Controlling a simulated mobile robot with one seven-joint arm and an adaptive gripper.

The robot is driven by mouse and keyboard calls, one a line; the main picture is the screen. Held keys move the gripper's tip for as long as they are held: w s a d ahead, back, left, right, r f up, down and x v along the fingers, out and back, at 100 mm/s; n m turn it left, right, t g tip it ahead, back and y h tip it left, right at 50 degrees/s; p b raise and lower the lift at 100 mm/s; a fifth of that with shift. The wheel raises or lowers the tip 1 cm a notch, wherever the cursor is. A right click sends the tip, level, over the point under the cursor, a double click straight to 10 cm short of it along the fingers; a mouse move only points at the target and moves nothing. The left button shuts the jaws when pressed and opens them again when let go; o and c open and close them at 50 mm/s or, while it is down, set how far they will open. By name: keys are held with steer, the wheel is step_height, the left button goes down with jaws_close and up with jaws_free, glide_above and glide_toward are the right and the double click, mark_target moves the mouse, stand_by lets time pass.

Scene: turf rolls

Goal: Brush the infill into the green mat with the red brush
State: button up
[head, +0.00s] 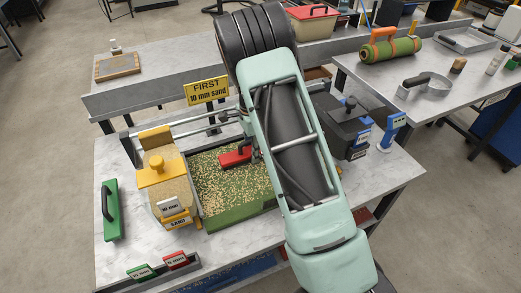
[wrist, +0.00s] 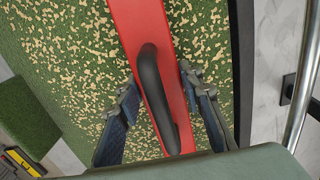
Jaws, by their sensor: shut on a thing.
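The green mat (head: 213,197) lies in a tray on the near table, with pale sand-coloured infill scattered over it. In the wrist view the mat (wrist: 70,75) shows many loose grains on both sides of the brush. The red brush (head: 235,156) is on the mat's far part, partly hidden by my arm. In the wrist view the red brush (wrist: 130,22) has a black handle (wrist: 152,85). My gripper (wrist: 155,97) has a finger on each side of this handle and is shut on it. The brush's bristles are hidden.
A yellow sand box (head: 165,180) stands left of the mat, and a dark box (head: 343,125) stands to the right. A green brush (head: 111,208) lies at the left table edge. A yellow sign (head: 207,91) reads "FIRST 10 mm sand". Small green and red labels (head: 176,261) stand at the front.

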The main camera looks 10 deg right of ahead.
steer(key=shift+w+a+p, duration=0.1)
steer(key=shift+w+a, duration=0.25)
steer(key=shift+a, duration=1.15)
steer(key=shift+w+a+p, duration=0.15)
steer(key=shift+w+a, duration=0.25)
steer(key=shift+a, duration=1.1)
steer(key=shift+w+a+p, duration=0.1)
steer(key=shift+w+a, duration=0.25)
steer(key=shift+a, duration=1.15)
steer(key=shift+w+d, duration=0.2)
steer(key=shift+d, duration=0.6)
steer(key=shift+w+d, duration=0.15)
steer(key=shift+d, duration=0.65)
steer(key=shift+s+a, duration=0.15)
steer(key=shift+a, duration=0.65)
steer(key=shift+s+a, duration=0.15)
steer(key=shift+a, duration=0.65)
steer(key=shift+w+d+b, duration=0.3)
steer(key=shift+w+d, duration=0.2)
steer(key=shift+d, duration=2.1)
steer(key=shift+w+d+b, duration=0.3)
steer(key=shift+w+d, duration=0.2)
steer(key=shift+d, duration=2.1)
steer(key=shift+w+d+b, duration=0.3)
steer(key=shift+w+d, duration=0.2)
steer(key=shift+d, duration=2.1)
